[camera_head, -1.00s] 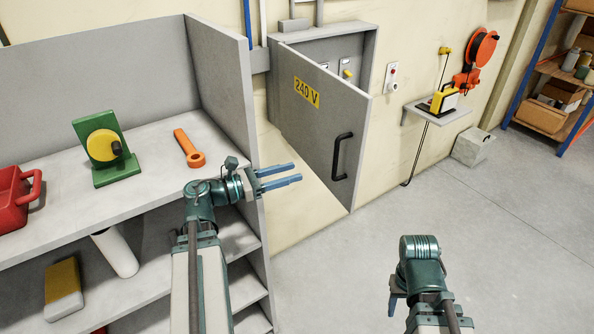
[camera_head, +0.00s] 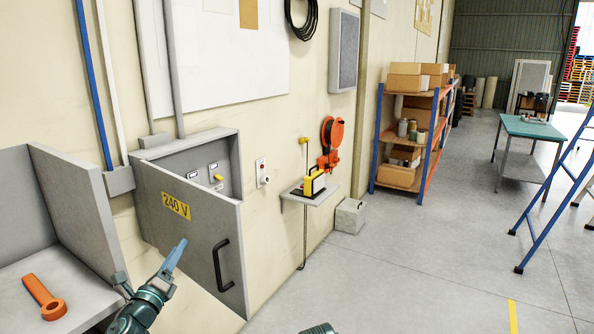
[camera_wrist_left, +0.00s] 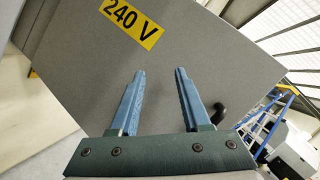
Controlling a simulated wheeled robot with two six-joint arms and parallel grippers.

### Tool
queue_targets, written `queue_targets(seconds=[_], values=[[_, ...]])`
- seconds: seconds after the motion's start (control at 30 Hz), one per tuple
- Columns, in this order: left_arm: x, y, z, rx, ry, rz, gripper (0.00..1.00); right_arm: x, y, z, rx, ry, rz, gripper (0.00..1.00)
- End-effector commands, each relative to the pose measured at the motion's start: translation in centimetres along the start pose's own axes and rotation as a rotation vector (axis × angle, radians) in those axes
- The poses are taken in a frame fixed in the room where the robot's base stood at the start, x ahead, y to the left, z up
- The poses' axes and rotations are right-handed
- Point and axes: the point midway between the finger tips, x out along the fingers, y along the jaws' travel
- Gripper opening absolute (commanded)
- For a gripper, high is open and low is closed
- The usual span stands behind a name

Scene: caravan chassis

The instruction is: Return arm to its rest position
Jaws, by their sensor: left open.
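My left gripper (camera_head: 174,258) has blue fingers and shows at the lower left in the head view, in front of the grey cabinet door. In the left wrist view its two fingers (camera_wrist_left: 160,84) are apart with nothing between them. The grey door (camera_head: 190,235) with a yellow "240 V" label (camera_head: 176,206) stands open. Its black handle (camera_head: 221,264) is to the right of the gripper, apart from it. The door fills much of the left wrist view (camera_wrist_left: 90,70). Only a small teal piece of my right arm shows at the bottom edge; its gripper is hidden.
A grey shelf unit (camera_head: 75,205) with an orange tool (camera_head: 43,297) is at the left. A small wall shelf (camera_head: 312,196) holds a yellow device (camera_head: 313,183). A grey block (camera_head: 350,216) stands by the wall. The floor to the right is mostly clear, with a blue ladder (camera_head: 555,190) beyond.

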Motion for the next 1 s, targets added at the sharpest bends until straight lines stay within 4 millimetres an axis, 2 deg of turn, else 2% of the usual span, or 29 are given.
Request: queue_targets(seconds=[0.1,0.17,0.23,0.37,0.43,0.57,0.6,0.73,0.8,0.9,1.0], values=[[1.5,1.2,-1.3,-0.282,-0.103,0.155,0.47,0.0,0.0,0.0,0.0,0.0,0.0,0.5],[1.7,2.1,-2.4,-0.426,-0.153,0.242,0.47,0.0,0.0,0.0,0.0,0.0,0.0,0.5],[1.6,3.2,-4.2,-0.593,-0.205,0.35,0.47,0.0,0.0,0.0,0.0,0.0,0.0,0.5],[0.3,4.9,-9.2,-0.889,-0.291,0.576,0.47,0.0,0.0,0.0,0.0,0.0,0.0,0.5],[-1.1,5.4,-12.5,-1.035,-0.333,0.712,0.47,0.0,0.0,0.0,0.0,0.0,0.0,0.5],[-4.9,5.2,-19.5,-1.258,-0.409,0.997,0.47,0.0,0.0,0.0,0.0,0.0,0.0,0.5],[-6.5,4.8,-21.8,-1.312,-0.432,1.094,0.47,0.0,0.0,0.0,0.0,0.0,0.0,0.5],[-12.1,2.5,-28.2,-1.421,-0.511,1.412,0.47,0.0,0.0,0.0,0.0,0.0,0.0,0.5],[-15.1,0.9,-30.8,-1.437,-0.552,1.566,0.47,0.0,0.0,0.0,0.0,0.0,0.0,0.5],[-18.8,-1.2,-33.2,-1.424,-0.604,1.747,0.47,0.0,0.0,0.0,0.0,0.0,0.0,0.5],[-21.4,-2.9,-34.6,-1.395,-0.643,1.87,0.47,0.0,0.0,0.0,0.0,0.0,0.0,0.5]])
